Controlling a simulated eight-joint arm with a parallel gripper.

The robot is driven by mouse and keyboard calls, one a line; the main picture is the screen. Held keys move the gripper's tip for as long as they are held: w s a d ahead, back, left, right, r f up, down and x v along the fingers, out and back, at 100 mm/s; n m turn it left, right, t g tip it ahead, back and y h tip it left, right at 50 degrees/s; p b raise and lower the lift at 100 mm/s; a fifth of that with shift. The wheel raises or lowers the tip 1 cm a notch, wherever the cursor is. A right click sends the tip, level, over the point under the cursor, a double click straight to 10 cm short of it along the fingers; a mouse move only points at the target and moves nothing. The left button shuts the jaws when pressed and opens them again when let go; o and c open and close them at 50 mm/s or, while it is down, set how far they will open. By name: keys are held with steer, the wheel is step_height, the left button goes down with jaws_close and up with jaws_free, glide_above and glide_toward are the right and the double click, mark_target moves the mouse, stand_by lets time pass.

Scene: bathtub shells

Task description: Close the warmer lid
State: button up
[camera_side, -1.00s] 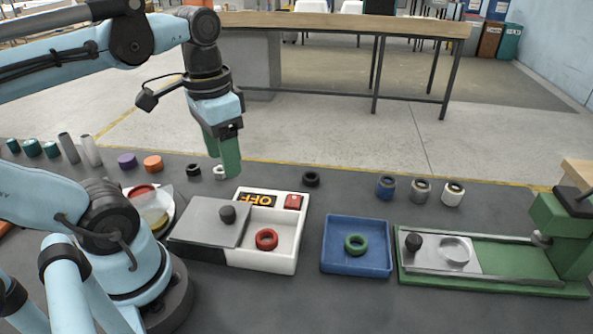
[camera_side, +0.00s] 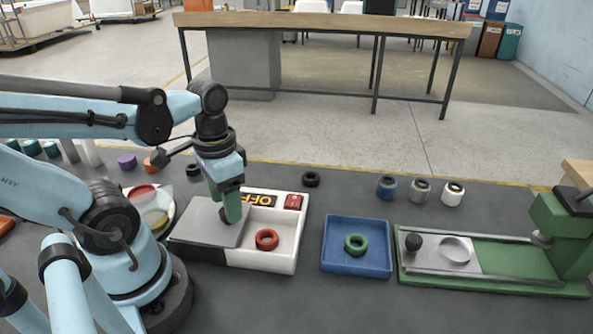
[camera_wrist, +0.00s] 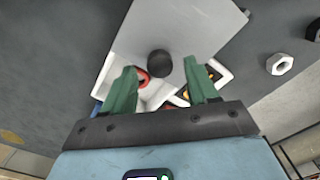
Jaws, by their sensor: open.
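The warmer is a white box (camera_side: 282,262) with an orange OFF sign (camera_side: 257,199) and a red button (camera_side: 293,202) at its back. Its grey flat lid (camera_side: 195,232) is slid to the left, leaving the right part open; a red ring (camera_side: 267,239) lies inside. In the wrist view the lid (camera_wrist: 195,28) carries a round black knob (camera_wrist: 159,63). My gripper (camera_side: 231,219) is low over the lid, green fingers pointing down, hiding the knob in the side view. In the wrist view my gripper (camera_wrist: 160,68) is open, with the knob between its fingertips; contact cannot be told.
A blue tray (camera_side: 330,262) with a green ring (camera_side: 356,245) stands to the right. Beyond it is a green fixture (camera_side: 515,262) with a sliding plate. A dish (camera_side: 166,222) is left of the lid. A black ring (camera_side: 311,179) and several small jars stand behind.

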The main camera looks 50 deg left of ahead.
steer(key=shift+f, duration=0.8)
jaws_close()
